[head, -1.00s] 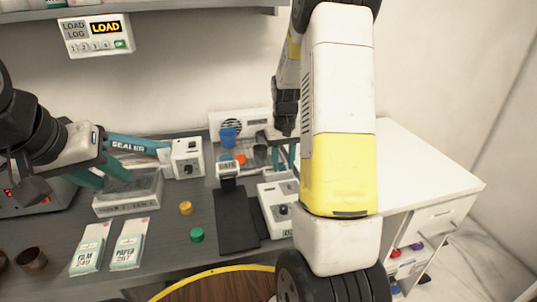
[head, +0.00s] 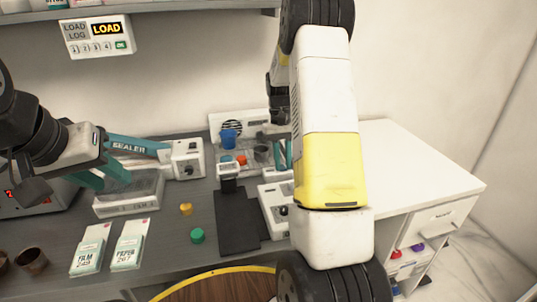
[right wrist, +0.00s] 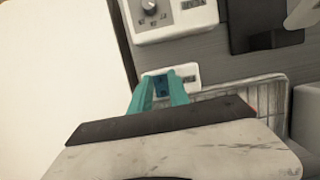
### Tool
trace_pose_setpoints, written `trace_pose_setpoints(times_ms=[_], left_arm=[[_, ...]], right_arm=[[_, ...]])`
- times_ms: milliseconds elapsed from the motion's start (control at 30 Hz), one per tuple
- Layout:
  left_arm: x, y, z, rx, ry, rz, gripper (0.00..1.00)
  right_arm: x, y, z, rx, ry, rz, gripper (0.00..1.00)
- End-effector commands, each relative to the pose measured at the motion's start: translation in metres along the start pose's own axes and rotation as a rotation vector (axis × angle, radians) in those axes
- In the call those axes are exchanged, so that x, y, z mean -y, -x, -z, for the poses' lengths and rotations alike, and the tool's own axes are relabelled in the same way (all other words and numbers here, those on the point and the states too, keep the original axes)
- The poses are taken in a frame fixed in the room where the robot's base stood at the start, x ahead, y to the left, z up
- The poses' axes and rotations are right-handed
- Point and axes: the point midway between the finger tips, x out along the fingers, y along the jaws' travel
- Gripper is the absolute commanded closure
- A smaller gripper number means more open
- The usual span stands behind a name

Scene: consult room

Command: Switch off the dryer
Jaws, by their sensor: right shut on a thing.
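The dryer (head: 222,125) is a white unit with a round grille at the back of the bench, with a rack of cups in front. My right gripper (head: 284,154) is at the right side of this rack, partly hidden by my arm. In the right wrist view its teal fingers (right wrist: 160,92) are shut on a small blue switch piece (right wrist: 160,84) at a white plate (right wrist: 187,74) beside the wire rack. The switch position is hidden between the fingers. My left gripper (head: 103,174) is open and empty above a clear-sided box at the left.
A white device with a knob (head: 272,205) and a dark mat (head: 235,222) lie in front of the rack. The sealer (head: 187,158), a yellow cap (head: 186,209), a green cap (head: 197,236) and packets (head: 129,250) stand left. The white side counter (head: 420,175) is clear.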

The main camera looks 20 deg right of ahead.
Motion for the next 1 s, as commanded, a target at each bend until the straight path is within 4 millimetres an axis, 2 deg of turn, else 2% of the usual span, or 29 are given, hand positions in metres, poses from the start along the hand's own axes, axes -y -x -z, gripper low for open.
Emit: trace_pose_setpoints(times_ms=[133,167,267,567,667,1000], left_arm=[[0.0,0.0,0.0,0.0,0.0,0.0,0.64],[0.0,0.0,0.0,0.0,0.0,0.0,0.64],[0.0,0.0,0.0,0.0,0.0,0.0,0.64],[0.0,0.0,0.0,0.0,0.0,0.0,0.64],[0.0,0.0,0.0,0.0,0.0,0.0,0.64],[0.0,0.0,0.0,0.0,0.0,0.0,0.64]], right_arm=[[0.0,0.001,0.0,-0.002,0.0,-0.001,1.0],[0.0,0.001,0.0,-0.002,0.0,-0.001,0.74],[0.0,0.001,0.0,-0.002,0.0,0.0,0.56],[0.0,0.001,0.0,-0.002,0.0,0.0,0.56],[0.0,0.007,0.0,-0.003,0.0,0.0,0.56],[0.0,0.062,0.001,-0.005,-0.001,-0.001,0.56]])
